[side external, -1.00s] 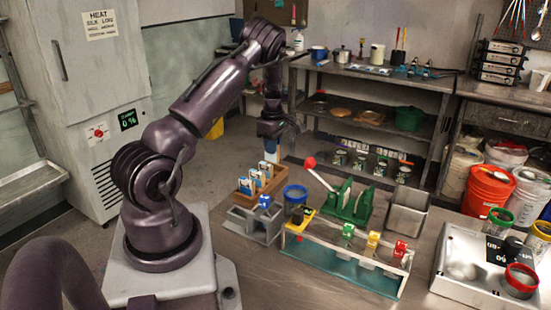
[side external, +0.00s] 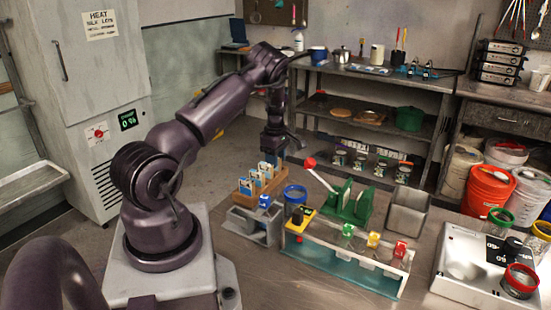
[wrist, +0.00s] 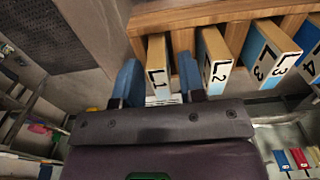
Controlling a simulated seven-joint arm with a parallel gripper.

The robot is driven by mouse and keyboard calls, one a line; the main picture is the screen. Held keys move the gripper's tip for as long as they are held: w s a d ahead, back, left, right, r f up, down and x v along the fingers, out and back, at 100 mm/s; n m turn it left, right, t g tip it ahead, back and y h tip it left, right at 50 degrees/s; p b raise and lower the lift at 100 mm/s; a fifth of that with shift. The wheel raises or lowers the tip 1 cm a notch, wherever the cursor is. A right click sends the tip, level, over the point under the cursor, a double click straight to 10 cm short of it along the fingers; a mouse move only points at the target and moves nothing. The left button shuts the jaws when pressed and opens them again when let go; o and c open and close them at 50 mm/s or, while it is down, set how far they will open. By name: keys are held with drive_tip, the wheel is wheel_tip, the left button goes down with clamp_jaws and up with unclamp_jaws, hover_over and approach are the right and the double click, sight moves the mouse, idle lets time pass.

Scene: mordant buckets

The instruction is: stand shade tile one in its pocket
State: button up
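The tile marked L1 (wrist: 157,65), pale-faced, stands in the first slot of a wooden rack (wrist: 205,14) in the wrist view. I take it to be shade tile one. My gripper (wrist: 160,82) is open, with one blue finger on each side of L1 and a small gap showing at each side. In the side external view my gripper (side external: 272,156) is over the far end of the rack (side external: 270,186), and it hides L1 there.
Tiles L2 (wrist: 215,60) and L3 (wrist: 268,52) stand close beside L1, with L4 beyond.

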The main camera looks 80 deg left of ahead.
wheel_tip(320, 180, up, 12)
drive_tip(key=w+d+r+m+t, duration=0.2)
drive_tip(key=w+d+r+m, duration=0.25)
drive_tip(key=d+r, duration=0.6)
drive_tip(key=s+d+r+m+t, duration=0.1)
drive_tip(key=d+r+m, duration=0.25)
drive_tip(key=d, duration=0.35)
drive_tip(key=s+d+r+m, duration=0.1)
drive_tip(key=d+r+m, duration=0.2)
drive_tip(key=d+m, duration=0.3)
drive_tip(key=s+d+r+m+t, duration=0.1)
drive_tip(key=s+d+m, duration=0.5)
drive_tip(key=d, duration=0.2)
drive_tip(key=s+d+r+m+t, duration=0.1)
drive_tip(key=s+d+m, duration=0.5)
drive_tip(key=d, duration=0.3)
drive_tip(key=shift+s+d+m+t, duration=0.25)
drive_tip(key=shift+d+m+t, duration=0.05)
drive_tip(key=shift+m, duration=0.2)
